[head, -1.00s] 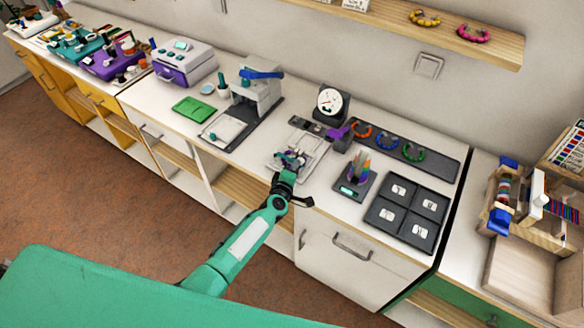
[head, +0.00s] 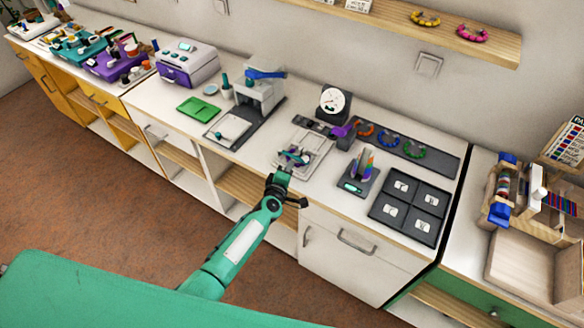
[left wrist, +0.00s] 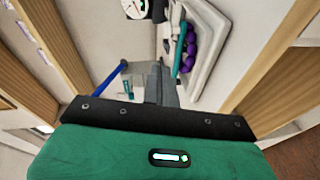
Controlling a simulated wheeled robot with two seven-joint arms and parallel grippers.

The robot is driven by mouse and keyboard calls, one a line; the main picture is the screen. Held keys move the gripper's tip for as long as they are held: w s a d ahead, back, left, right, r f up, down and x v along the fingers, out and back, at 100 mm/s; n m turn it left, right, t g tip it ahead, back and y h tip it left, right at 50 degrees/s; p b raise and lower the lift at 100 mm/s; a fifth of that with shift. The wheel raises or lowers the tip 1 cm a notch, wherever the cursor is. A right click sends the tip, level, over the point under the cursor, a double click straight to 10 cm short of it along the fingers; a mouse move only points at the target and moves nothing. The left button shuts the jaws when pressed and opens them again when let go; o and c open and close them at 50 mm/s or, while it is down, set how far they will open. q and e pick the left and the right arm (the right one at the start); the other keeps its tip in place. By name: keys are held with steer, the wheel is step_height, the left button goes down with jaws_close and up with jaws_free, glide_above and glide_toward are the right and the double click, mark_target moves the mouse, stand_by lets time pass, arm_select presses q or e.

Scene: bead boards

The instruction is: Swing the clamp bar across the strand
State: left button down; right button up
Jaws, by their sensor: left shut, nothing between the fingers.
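A pale tray-like board (head: 318,150) lies on the white counter in the middle of the head view; it also shows at the upper right of the left wrist view (left wrist: 210,62). A strand of purple beads (left wrist: 190,48) lies on it. A teal bar (left wrist: 179,50), likely the clamp bar, runs alongside the beads, not visibly across them. In the head view teal and purple parts (head: 295,156) show small on the board. My left gripper (head: 284,171) is shut and empty at the board's front edge. In the left wrist view its fingers (left wrist: 160,72) point just left of the teal bar, apparently apart from it.
A white-faced dial scale (head: 334,103) stands behind the board. A grey press with a blue lever (head: 262,75) stands to the left. A small device with coloured pieces (head: 361,178) and a dark four-part tray (head: 408,212) lie to the right. Bead rings rest on a dark mat behind.

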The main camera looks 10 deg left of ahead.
arm_select(q)
steer(key=d+v, duration=0.1)
steer(key=v, duration=0.8)
steer(key=s+a+f+m+g+b, duration=0.1)
steer(key=s+f+m+g, duration=0.2)
steer(key=s+f, duration=0.55)
steer(key=s+a+f+m+g, duration=0.1)
steer(key=s+f+m+g, duration=0.15)
steer(key=s+f, duration=0.65)
steer(key=s+a+f+m+g+b, duration=0.1)
steer(key=s+f+m+g, duration=0.3)
steer(key=f, duration=1)
steer(key=s+a+f+m+g, duration=0.1)
steer(key=s+a+f+m, duration=0.1)
steer(key=s, duration=0.8)
steer(key=s+a+f+m+g+y, duration=0.1)
steer(key=s+a+f+m+g, duration=0.1)
steer(key=s+f, duration=0.5)
steer(key=s+a+f+m+g+y, duration=0.1)
steer(key=s+a+f+m+g, duration=0.1)
steer(key=s, duration=1.1)
step_height(320, 180, down, 3)
steer(key=a+m+b, duration=0.1)
steer(key=a, duration=0.1)
steer(key=shift+a+r+m, duration=0.2)
steer(key=shift+a+m, duration=0.15)
steer(key=shift+a, duration=0.05)
arm_select(e)
step_height(320, 180, down, 3)
steer(key=shift+r, duration=0.1)
